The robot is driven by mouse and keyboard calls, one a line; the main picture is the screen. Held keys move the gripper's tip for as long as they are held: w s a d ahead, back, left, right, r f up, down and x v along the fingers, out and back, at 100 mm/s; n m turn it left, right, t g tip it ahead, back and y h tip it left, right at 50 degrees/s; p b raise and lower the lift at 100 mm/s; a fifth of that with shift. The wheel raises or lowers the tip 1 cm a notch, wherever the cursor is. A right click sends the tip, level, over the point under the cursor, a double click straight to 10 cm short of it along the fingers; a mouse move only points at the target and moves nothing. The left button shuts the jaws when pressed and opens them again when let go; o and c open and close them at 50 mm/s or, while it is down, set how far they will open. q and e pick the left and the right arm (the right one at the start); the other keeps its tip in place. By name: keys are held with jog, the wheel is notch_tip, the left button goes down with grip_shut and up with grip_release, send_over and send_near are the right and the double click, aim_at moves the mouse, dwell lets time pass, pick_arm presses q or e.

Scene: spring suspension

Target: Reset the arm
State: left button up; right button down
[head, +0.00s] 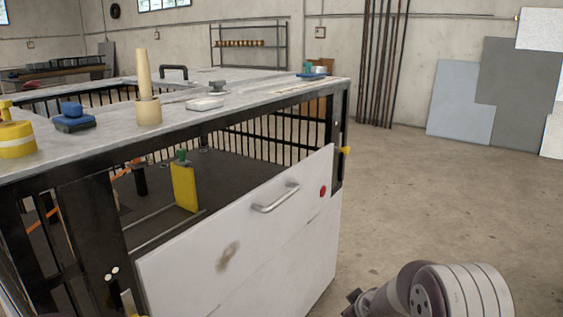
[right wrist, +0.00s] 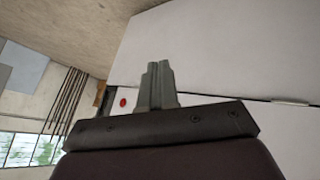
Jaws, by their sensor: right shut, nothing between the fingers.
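My right arm (head: 440,292) shows at the bottom right of the head view, beside the workbench and over the concrete floor. In the right wrist view my right gripper (right wrist: 158,84) has its two grey fingers together with nothing between them. White surfaces fill much of that view behind the fingers; I cannot tell the exact gap to them. My left gripper is in neither view.
A workbench (head: 215,118) carries a yellow container, blue item and wooden cylinder. Its front has a tilted white panel (head: 190,270) with a metal handle (head: 275,198) and red button (head: 322,191). Floor to the right (head: 430,200) is clear.

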jog(key=s+m+g, duration=0.7)
jog(key=s+g, duration=0.1)
jog(key=s, duration=2.1)
notch_tip(320, 180, up, 28)
jog(key=t+p, duration=0.1)
jog(key=p, duration=2.5)
jog(key=shift+w+a+f, duration=0.2)
jog(key=shift+w, duration=0.1)
